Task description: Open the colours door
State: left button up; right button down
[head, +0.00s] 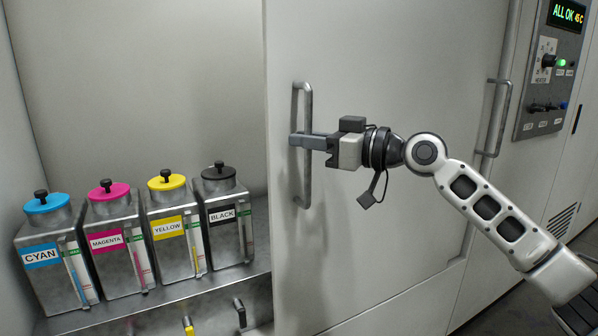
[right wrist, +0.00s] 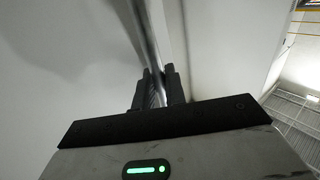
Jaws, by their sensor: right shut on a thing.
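The colours door (head: 385,240) is a large pale panel, slid or swung to the right so that the compartment at left is exposed. Its vertical metal handle (head: 306,185) stands near the door's left edge. My right gripper (head: 298,139) is shut on the handle at mid-height, coming from the right. In the right wrist view the handle bar (right wrist: 146,40) runs between the two dark fingers (right wrist: 157,88). My left gripper is not in view.
Inside the compartment, cyan (head: 55,262), magenta (head: 120,245), yellow (head: 175,230) and black (head: 228,218) ink tanks stand on a metal shelf (head: 165,298). A control panel (head: 552,70) reads ALL OK.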

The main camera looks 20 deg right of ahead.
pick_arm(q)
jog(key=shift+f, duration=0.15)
pick_arm(e)
jog(key=shift+w+d, duration=0.2)
jog(key=shift+d, duration=0.65)
jog(key=c, duration=1.5)
grip_release()
jog(key=shift+c, duration=0.2)
